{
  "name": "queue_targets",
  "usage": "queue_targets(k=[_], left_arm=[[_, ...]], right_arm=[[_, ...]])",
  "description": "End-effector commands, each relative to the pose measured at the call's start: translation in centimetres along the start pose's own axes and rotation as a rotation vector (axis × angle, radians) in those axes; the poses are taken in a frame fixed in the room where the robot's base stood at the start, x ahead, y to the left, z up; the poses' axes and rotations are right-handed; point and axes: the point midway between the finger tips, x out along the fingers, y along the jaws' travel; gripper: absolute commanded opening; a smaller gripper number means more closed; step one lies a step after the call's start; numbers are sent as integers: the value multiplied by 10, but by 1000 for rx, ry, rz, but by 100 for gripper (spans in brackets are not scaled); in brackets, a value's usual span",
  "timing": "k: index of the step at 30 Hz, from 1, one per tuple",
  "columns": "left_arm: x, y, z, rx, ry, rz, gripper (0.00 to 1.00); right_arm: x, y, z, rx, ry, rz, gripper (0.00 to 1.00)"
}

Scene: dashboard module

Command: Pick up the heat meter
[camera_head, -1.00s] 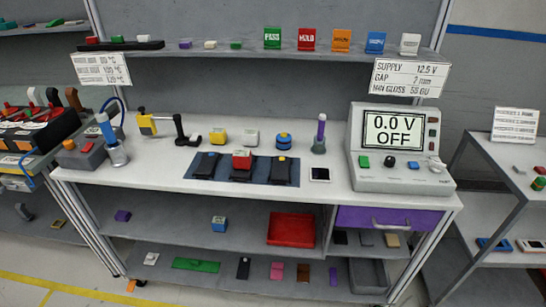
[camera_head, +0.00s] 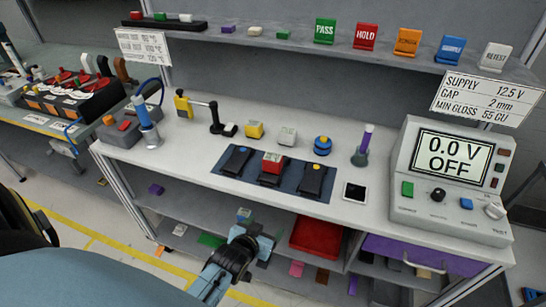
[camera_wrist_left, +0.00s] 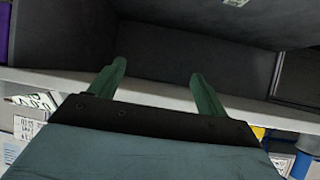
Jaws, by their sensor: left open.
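No item is legibly marked as the heat meter, so I cannot tell which one it is. A red-and-white block (camera_head: 272,162) sits on the middle black pad. My left gripper (camera_head: 252,237) is in front of the bench's lower shelves, below the tabletop and apart from these devices. In the left wrist view its two green fingers (camera_wrist_left: 157,70) are spread, with nothing between them. My right gripper is not in view.
A power supply unit (camera_head: 452,180) reading 0.0 V OFF stands at the bench's right end. A black arm on a stand (camera_head: 216,120) and a blue-topped tool (camera_head: 147,122) stand at left. A red tray (camera_head: 316,238) and purple drawer (camera_head: 425,258) are below.

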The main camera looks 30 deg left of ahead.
Motion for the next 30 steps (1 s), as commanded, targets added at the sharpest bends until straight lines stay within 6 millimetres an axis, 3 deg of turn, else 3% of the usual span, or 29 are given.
queue_targets(k=[1,3,6,9,13,21,30], left_arm=[[-10,-9,-40,-17,67,-23,76],[-20,-20,-77,-33,136,-49,76],[-34,-30,-112,-49,203,-75,76],[-40,-36,-131,-55,238,-90,76],[-27,-39,-140,-57,251,-94,76],[22,-44,-151,-57,249,-94,76],[42,-46,-156,-56,249,-93,76]], right_arm=[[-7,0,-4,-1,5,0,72],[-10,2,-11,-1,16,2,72],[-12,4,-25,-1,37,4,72],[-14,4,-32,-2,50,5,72],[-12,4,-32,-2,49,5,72],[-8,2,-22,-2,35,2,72],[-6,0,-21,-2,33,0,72]])
